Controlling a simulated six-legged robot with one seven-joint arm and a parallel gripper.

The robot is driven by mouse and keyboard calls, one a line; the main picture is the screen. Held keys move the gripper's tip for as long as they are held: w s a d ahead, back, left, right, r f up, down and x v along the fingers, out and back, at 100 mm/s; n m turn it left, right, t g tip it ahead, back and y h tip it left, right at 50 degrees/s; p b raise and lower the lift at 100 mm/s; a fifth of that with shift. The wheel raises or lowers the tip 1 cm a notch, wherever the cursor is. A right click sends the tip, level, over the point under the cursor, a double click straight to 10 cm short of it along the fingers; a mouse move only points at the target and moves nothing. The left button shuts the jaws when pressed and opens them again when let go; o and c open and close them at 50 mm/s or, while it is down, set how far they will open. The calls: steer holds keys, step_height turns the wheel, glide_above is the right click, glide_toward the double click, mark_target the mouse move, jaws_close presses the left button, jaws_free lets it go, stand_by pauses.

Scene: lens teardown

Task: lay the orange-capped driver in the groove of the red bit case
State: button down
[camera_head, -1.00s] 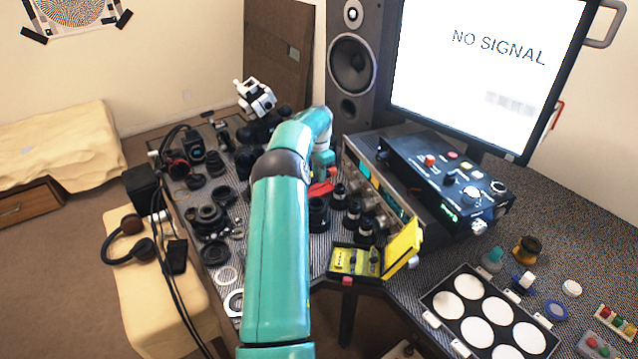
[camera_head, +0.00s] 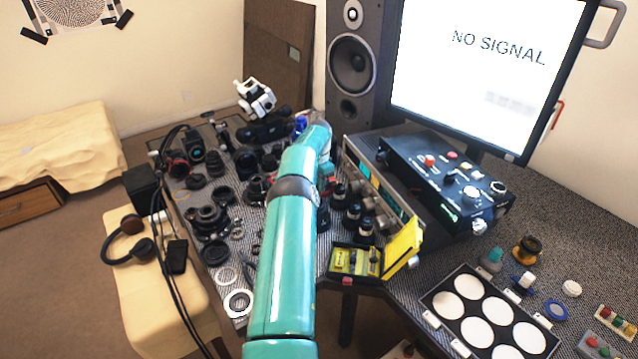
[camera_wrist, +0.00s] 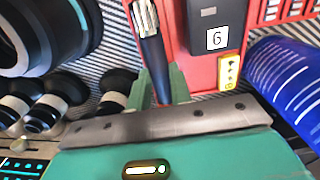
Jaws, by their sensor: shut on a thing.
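In the wrist view my gripper (camera_wrist: 163,88) has its two green fingers closed on a slim dark driver (camera_wrist: 154,58) with a ribbed, silvery end pointing up the picture. No orange cap shows on it; that part is out of sight. The red bit case (camera_wrist: 226,72) lies right beside the driver, with a dark block labelled 6 and rows of slots at its upper right. I cannot tell whether the driver touches the case or hangs above it. In the head view my arm hides the gripper and driver.
Black lens parts (camera_wrist: 62,88) crowd the left. In the head view, an open yellow case (camera_head: 354,262) sits at the desk's front edge, and a white-disc tray (camera_head: 452,322) lies right.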

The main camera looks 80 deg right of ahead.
steer(key=shift+f, duration=0.25)
steer(key=c, duration=1.3)
jaws_free()
steer(key=shift+o, duration=0.2)
step_height(320, 180, up, 13)
steer(key=shift+f, duration=0.15)
